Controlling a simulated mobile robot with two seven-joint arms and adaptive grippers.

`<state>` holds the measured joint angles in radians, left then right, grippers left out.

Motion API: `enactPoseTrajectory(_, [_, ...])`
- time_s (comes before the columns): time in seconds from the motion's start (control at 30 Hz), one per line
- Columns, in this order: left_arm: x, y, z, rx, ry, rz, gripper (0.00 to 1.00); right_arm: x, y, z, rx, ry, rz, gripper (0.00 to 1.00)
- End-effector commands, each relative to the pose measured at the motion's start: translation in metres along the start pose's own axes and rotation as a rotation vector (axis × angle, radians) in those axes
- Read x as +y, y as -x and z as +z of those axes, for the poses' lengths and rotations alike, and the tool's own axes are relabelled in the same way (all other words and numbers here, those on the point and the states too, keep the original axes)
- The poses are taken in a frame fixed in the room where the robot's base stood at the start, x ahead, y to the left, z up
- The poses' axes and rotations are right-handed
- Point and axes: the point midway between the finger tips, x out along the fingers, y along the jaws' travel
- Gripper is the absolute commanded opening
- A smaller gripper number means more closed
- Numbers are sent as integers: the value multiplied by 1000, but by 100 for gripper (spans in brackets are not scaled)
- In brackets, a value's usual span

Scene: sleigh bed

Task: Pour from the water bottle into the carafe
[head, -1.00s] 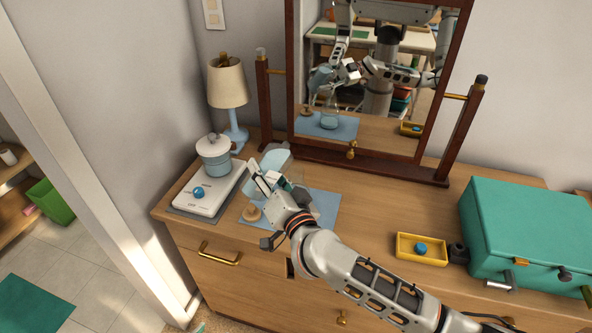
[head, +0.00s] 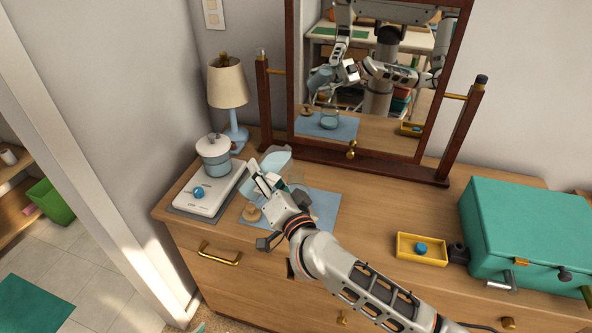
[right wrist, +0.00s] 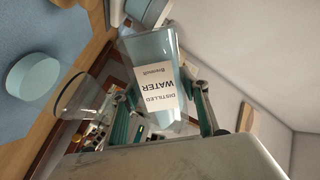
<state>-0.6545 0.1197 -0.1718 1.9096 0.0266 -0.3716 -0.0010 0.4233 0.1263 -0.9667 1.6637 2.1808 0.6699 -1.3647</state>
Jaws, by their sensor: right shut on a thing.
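The water bottle (head: 277,157) is pale blue and clear, tipped well over above the blue mat. In the right wrist view the bottle (right wrist: 150,85) has a white "Distilled Water" label, upside down there. My right gripper (head: 258,176) is shut on it, its fingers (right wrist: 163,118) on either side. The glass carafe (head: 302,190) stands on the mat, partly hidden behind my gripper. Its open rim (right wrist: 78,95) and light-blue liquid low inside show in the right wrist view. The mirror shows the bottle tilted above the carafe. I cannot make out a stream. My left gripper is not directly in view.
The blue mat (head: 325,208) holds a wooden stopper (head: 251,213). To its left are a white scale (head: 212,194) with a blue pot (head: 215,160), and a lamp (head: 228,90). The mirror (head: 375,90) stands behind. A yellow tray (head: 421,249) and green case (head: 525,235) are right.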

Motion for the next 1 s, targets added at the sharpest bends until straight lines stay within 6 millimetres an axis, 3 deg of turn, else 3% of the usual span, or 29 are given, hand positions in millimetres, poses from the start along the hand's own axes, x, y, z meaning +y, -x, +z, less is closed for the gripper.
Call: enactPoseTrajectory(1.0, [0, 0, 0, 0, 0, 0, 40, -4, 0, 5, 1, -113, -3, 12])
